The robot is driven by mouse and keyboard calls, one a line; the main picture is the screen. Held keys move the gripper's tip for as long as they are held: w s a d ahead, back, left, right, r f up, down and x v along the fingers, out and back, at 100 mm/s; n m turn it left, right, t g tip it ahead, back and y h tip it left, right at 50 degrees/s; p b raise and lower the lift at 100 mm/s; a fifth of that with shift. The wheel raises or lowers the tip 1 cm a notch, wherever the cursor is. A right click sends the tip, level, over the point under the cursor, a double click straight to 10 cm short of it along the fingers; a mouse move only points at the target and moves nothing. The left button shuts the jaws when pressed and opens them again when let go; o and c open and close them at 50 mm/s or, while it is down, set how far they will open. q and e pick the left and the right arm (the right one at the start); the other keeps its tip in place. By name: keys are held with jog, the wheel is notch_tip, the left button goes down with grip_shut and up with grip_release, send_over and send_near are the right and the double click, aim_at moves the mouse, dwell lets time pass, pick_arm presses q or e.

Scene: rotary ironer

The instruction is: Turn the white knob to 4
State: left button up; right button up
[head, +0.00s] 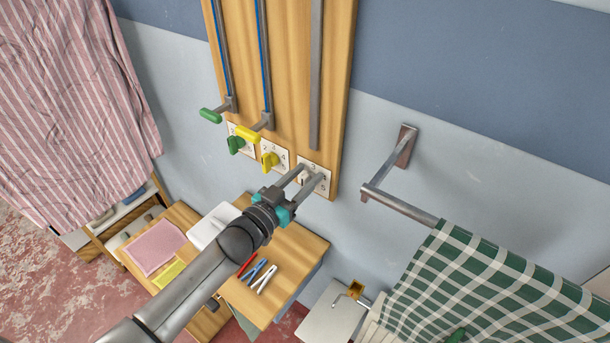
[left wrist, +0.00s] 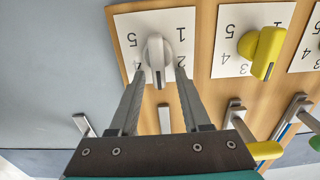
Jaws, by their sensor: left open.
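The white knob (left wrist: 156,55) sits on a white numbered plate (left wrist: 185,19) on the wooden board. In the left wrist view its dark pointer line faces down, between the 4 at lower left and the 2 at lower right; no 3 is visible there. My left gripper (left wrist: 159,73) is open, with one fingertip on each side of the knob's lower end; I cannot tell whether they touch it. In the head view the left gripper (head: 313,172) reaches the rightmost plate (head: 321,187) and partly hides the knob. My right gripper is not in view.
A yellow knob (head: 269,160) and a green knob (head: 236,143) are on plates to the left. Yellow (head: 248,134) and green (head: 210,115) lever handles stick out above them. A wooden table (head: 305,246) with pegs stands below. A metal rail (head: 400,206) juts out at right.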

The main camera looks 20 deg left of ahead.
pick_arm(q)
jog(key=shift+w+d, duration=0.1)
jog(key=shift+w, duration=0.1)
grip_shut()
dwell(0.3)
